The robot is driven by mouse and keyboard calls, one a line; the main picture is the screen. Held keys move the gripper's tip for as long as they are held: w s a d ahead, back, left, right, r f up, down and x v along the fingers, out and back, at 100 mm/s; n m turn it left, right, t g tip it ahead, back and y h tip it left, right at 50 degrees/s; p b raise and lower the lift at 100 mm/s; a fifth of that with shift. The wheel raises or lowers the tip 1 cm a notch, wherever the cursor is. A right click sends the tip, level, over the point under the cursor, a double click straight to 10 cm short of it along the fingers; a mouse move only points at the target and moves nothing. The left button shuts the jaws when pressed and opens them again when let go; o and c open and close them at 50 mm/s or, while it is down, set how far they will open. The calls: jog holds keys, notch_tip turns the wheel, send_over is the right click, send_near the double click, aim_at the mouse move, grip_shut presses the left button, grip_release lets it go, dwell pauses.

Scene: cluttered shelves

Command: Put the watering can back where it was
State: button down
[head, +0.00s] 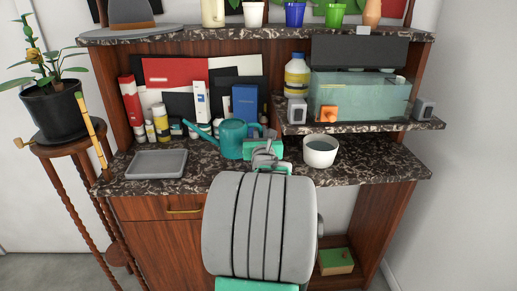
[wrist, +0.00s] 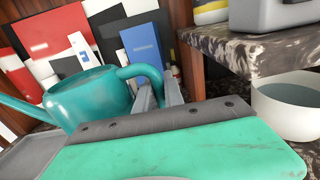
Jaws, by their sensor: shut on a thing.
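The teal watering can (head: 231,139) is at the middle of the dark marbled counter, its spout pointing left and its handle on the right. It fills the left of the wrist view (wrist: 92,98). My gripper (head: 264,147) is on the right side of the can. In the wrist view my gripper's grey fingers (wrist: 160,96) are shut on the can's handle (wrist: 150,73). I cannot tell whether the can's base touches the counter. My own arm hides the counter's front middle.
A grey tray (head: 157,164) lies to the left, and a white pot of water (head: 320,152) stands close on the right. Bottles (head: 161,121) and boxes line the back. A raised shelf (head: 362,127) with a glass tank (head: 358,94) overhangs the right side.

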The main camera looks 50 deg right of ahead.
jog(key=f, duration=0.1)
jog(key=w+d+f, duration=0.1)
jog(key=d+f, duration=0.1)
jog(key=shift+w, duration=0.4)
notch_tip(320, 180, down, 4)
jog(key=shift+w+d+r+b, duration=0.1)
jog(key=shift+d+r+b, duration=0.05)
jog(key=shift+r+b, duration=0.15)
jog(key=shift+f, duration=0.1)
jog(key=c, duration=1.9)
grip_release()
jog(key=shift+f, duration=0.15)
jog(key=o, duration=0.5)
jog(key=shift+c, duration=0.2)
